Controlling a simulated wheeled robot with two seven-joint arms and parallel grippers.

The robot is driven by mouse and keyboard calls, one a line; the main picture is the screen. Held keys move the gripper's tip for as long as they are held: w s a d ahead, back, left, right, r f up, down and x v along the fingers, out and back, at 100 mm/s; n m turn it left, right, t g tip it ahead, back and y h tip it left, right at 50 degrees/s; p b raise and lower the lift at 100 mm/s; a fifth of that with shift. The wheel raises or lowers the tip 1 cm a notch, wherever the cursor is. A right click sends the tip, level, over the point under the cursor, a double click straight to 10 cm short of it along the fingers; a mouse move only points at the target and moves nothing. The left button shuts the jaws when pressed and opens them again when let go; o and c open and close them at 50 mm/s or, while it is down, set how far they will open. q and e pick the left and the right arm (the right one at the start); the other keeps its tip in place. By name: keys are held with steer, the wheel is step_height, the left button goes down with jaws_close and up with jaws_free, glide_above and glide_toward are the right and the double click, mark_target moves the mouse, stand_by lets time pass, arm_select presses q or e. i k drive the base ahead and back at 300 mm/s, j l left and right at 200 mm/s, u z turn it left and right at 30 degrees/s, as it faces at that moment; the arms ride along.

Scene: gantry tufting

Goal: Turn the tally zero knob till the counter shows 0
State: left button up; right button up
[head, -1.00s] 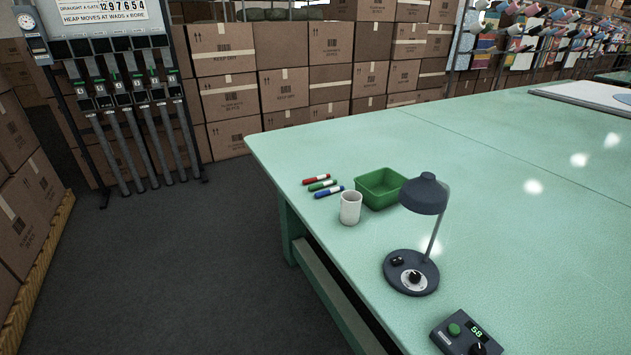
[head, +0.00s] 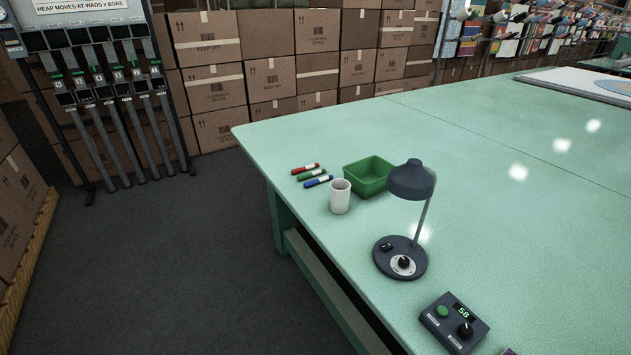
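The tally counter (head: 436,323) is a dark box near the front edge of the green table, at the lower right of the head view. Its small display (head: 463,312) shows 58 in green digits. A black knob (head: 465,330) sits on its top face below the display, and a green button (head: 442,311) is to the left. Small pale labels by the controls are too small to read. Neither of my grippers shows in the head view.
A desk lamp (head: 412,182) with a dialled base stands just behind the counter. A white mug (head: 340,197), green tray (head: 368,166) and several markers (head: 312,175) lie farther back. The table's (head: 500,190) middle is clear. Stacked boxes (head: 205,85) stand behind.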

mark_target(465, 331)
steer(key=l+z, duration=0.15)
steer(key=z, duration=0.35)
steer(key=l+z, duration=0.2)
steer(key=z, duration=0.3)
steer(key=k, duration=0.05)
